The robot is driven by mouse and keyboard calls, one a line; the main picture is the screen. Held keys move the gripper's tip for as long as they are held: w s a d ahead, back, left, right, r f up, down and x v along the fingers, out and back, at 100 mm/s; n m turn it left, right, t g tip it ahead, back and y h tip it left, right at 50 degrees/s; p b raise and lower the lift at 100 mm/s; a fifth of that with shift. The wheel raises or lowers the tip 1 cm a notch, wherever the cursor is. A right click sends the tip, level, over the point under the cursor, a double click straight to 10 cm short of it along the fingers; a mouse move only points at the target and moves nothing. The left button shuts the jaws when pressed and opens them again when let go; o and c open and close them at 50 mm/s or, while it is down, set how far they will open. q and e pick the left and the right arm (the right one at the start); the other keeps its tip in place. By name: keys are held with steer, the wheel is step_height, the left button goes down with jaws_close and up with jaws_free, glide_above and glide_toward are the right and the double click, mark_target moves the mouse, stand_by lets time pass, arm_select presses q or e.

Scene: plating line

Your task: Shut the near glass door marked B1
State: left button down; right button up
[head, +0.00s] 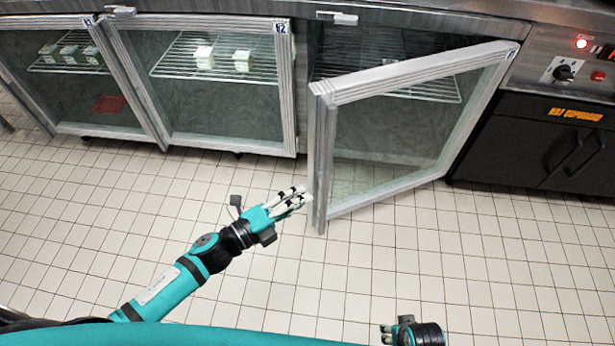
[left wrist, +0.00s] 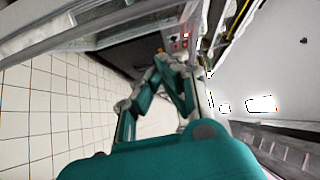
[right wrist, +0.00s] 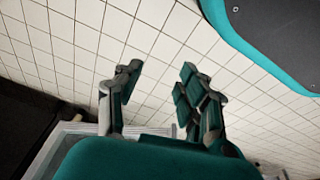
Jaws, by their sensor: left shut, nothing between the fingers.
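One glass door (head: 400,130) with a pale metal frame stands swung open toward me, hinged on its right side; its small corner tag is too small to read. Its frame also crosses the top of the left wrist view (left wrist: 100,28). My left gripper (head: 300,197) is shut and empty, its fingertips close to the door's free edge low down; I cannot tell if they touch. Its fingers show together in the left wrist view (left wrist: 168,62). My right gripper (head: 387,334) is low at the bottom edge; in the right wrist view (right wrist: 160,75) its fingers are apart and empty.
Two shut glass doors (head: 205,90) to the left cover wire shelves with small pale tubs (head: 204,57). A black hot cupboard (head: 540,140) stands right of the open door, under a control panel (head: 570,68). The tiled floor (head: 480,260) in front is clear.

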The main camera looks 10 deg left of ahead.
mark_target(327, 163)
arm_select(q)
steer(key=w+d, duration=0.1)
steer(key=w, duration=0.2)
steer(key=w+d, duration=0.2)
steer(key=w, duration=0.2)
steer(key=w+d, duration=0.2)
steer(key=w, duration=0.1)
steer(key=shift+w+d+r, duration=0.2)
steer(key=shift+r, duration=0.05)
arm_select(e)
steer(key=r, duration=0.1)
steer(key=w+r, duration=0.1)
steer(key=shift+w+a+r, duration=0.1)
steer(key=shift+w+r, duration=0.15)
steer(key=shift+r, duration=0.05)
arm_select(q)
steer(key=shift+a+b, duration=0.1)
steer(key=shift+b, duration=0.2)
arm_select(e)
steer(key=shift+s+f, duration=0.15)
steer(key=shift+s, duration=0.1)
